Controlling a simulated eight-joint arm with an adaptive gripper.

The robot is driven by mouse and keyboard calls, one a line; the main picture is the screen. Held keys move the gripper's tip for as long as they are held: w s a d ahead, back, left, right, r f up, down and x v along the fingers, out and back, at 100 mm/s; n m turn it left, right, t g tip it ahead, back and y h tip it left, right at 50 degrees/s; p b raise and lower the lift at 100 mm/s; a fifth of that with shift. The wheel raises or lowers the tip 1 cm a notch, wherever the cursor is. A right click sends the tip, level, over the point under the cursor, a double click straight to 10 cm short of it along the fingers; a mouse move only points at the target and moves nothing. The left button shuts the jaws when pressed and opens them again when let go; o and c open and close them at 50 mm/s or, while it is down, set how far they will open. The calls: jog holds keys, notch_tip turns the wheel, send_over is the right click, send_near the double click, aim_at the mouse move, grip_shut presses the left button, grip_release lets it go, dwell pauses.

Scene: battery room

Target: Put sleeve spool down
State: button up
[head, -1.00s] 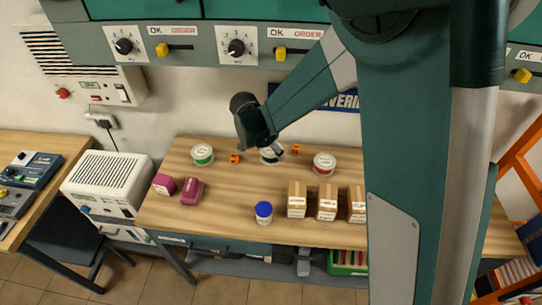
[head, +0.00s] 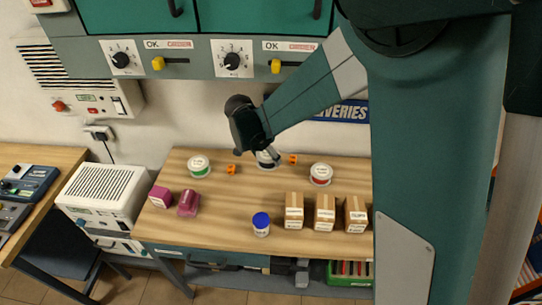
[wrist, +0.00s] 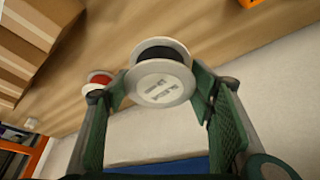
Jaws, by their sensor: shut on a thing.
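My gripper (head: 262,150) is shut on the sleeve spool (wrist: 160,82), a white-flanged spool with black winding and a printed label on its face. In the wrist view the spool sits between the two green finger pads (wrist: 160,95). In the head view the spool (head: 267,160) is partly hidden by my gripper, at the back of the wooden table (head: 225,215), between two small orange pieces. I cannot tell whether it touches the tabletop.
A green-wound spool (head: 199,166) stands to the left and a red-wound spool (head: 320,174) to the right. Orange pieces (head: 231,169) (head: 293,159) flank the held spool. Cartons (head: 294,211), a blue-capped jar (head: 261,224) and magenta items (head: 188,203) stand nearer the front. The table's middle is clear.

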jog(key=shift+d, duration=0.1)
jog(key=w+d+m+b, duration=0.1)
jog(key=w+d, duration=0.1)
jog(key=d, duration=3.9)
jog(key=shift+d+r, duration=0.15)
jog(key=shift+d, duration=0.25)
jog(key=shift+f+b, duration=0.35)
jog(key=shift+f, duration=2.6)
jog(key=shift+f, duration=2.05)
